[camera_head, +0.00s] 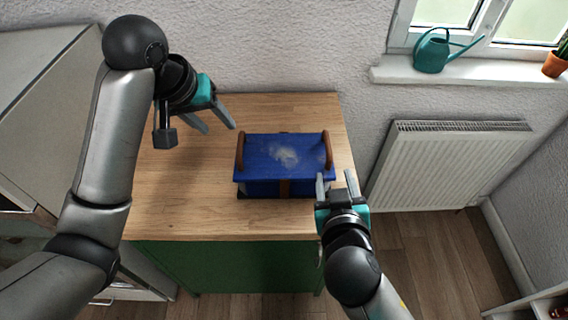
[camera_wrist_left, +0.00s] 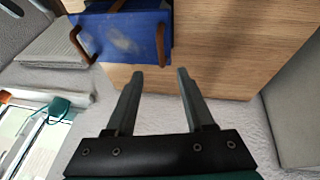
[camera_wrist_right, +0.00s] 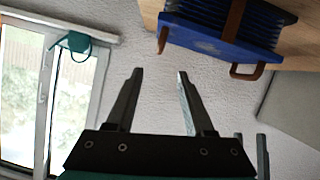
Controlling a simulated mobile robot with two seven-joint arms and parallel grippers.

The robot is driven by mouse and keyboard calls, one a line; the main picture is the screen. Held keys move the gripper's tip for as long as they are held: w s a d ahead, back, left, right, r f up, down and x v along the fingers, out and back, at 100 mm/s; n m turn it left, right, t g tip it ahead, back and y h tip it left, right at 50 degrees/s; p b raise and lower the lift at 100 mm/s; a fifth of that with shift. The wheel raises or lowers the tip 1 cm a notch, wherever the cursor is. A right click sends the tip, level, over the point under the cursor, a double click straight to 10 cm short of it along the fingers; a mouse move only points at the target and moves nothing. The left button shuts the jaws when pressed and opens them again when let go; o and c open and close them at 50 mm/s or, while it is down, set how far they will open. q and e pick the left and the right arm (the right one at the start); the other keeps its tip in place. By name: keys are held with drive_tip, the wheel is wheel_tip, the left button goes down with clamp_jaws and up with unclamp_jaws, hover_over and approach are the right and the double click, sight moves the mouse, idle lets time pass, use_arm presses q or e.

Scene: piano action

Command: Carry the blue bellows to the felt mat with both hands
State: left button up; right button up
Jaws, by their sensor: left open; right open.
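The blue bellows (camera_head: 285,155) sits on the wooden top of a green cabinet, with a brown handle at its left (camera_head: 240,152) and right (camera_head: 327,150) ends and a pale worn patch on top. It also shows in the left wrist view (camera_wrist_left: 120,38) and the right wrist view (camera_wrist_right: 215,38), where its dark folds show. My left gripper (camera_head: 220,130) is open and empty, to the left of and behind the left handle. My right gripper (camera_head: 335,176) is open and empty, near the bellows' front right corner. I cannot make out a felt mat.
The wooden top (camera_head: 180,205) is bare left of the bellows. A white radiator (camera_head: 445,165) stands to the right, below a sill with a teal watering can (camera_head: 432,52) and a potted plant (camera_head: 555,64). A grey cabinet (camera_head: 40,90) stands at the left.

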sight(239, 148)
use_arm(q)
drive_tip(key=x, duration=1.5)
drive_tip(key=shift+f, duration=0.1)
use_arm(e)
drive_tip(key=x, duration=1.5)
use_arm(q)
clamp_jaws()
use_arm(e)
clamp_jaws()
